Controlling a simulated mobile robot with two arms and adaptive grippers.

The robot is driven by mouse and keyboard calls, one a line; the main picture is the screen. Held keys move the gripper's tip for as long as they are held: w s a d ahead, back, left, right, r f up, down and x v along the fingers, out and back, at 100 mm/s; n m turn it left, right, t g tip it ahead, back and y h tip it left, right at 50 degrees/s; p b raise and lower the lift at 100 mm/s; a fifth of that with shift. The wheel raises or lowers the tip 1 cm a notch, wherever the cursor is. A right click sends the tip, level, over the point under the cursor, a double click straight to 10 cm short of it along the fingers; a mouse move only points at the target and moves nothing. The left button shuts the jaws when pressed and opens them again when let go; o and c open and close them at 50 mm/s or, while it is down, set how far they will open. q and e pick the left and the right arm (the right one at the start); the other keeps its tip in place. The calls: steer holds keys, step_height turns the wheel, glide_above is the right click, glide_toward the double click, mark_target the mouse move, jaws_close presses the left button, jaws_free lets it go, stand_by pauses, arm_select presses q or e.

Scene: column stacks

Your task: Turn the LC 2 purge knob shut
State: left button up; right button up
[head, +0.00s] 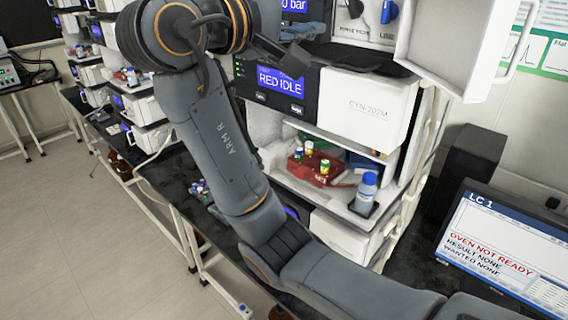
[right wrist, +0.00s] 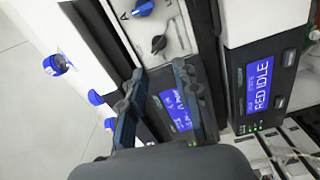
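In the right wrist view a light panel holds a black knob (right wrist: 158,44) and a blue knob (right wrist: 142,9) above it. No legible label tells me whether either is the LC 2 purge knob. My right gripper (right wrist: 157,69) is open, its two fingers apart with nothing held between them. Its fingertips point toward the panel and appear just short of the black knob; contact cannot be told. In the head view my right arm crosses the middle and hides much of the stack behind it. My left gripper is not in view.
A module display (head: 280,79) reads RED IDLE. A black knob (head: 355,8) and a blue knob (head: 388,11) sit above it, near an open white door (head: 452,38). A red tray (head: 340,178) with vials and a bottle (head: 366,188) are below. A monitor (head: 505,245) shows LC 1.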

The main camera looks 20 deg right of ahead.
steer(key=b+v, duration=0.2)
steer(key=v, duration=0.3)
steer(key=w+d+f+n+y, duration=0.1)
steer(key=w+f+y, duration=0.1)
steer(key=f, duration=0.7)
steer(key=w+d+f+n+t+y, duration=0.1)
steer(key=w+f, duration=0.3)
steer(key=f, duration=0.5)
steer(key=w+d+f+n+t+y, duration=0.1)
steer(key=w+d+f+y, duration=0.1)
steer(key=f, duration=0.8)
steer(key=shift+w+d+y, duration=0.25)
steer(key=shift+w+y, duration=0.15)
steer(key=shift+w, duration=0.25)
steer(key=shift+w, duration=0.1)
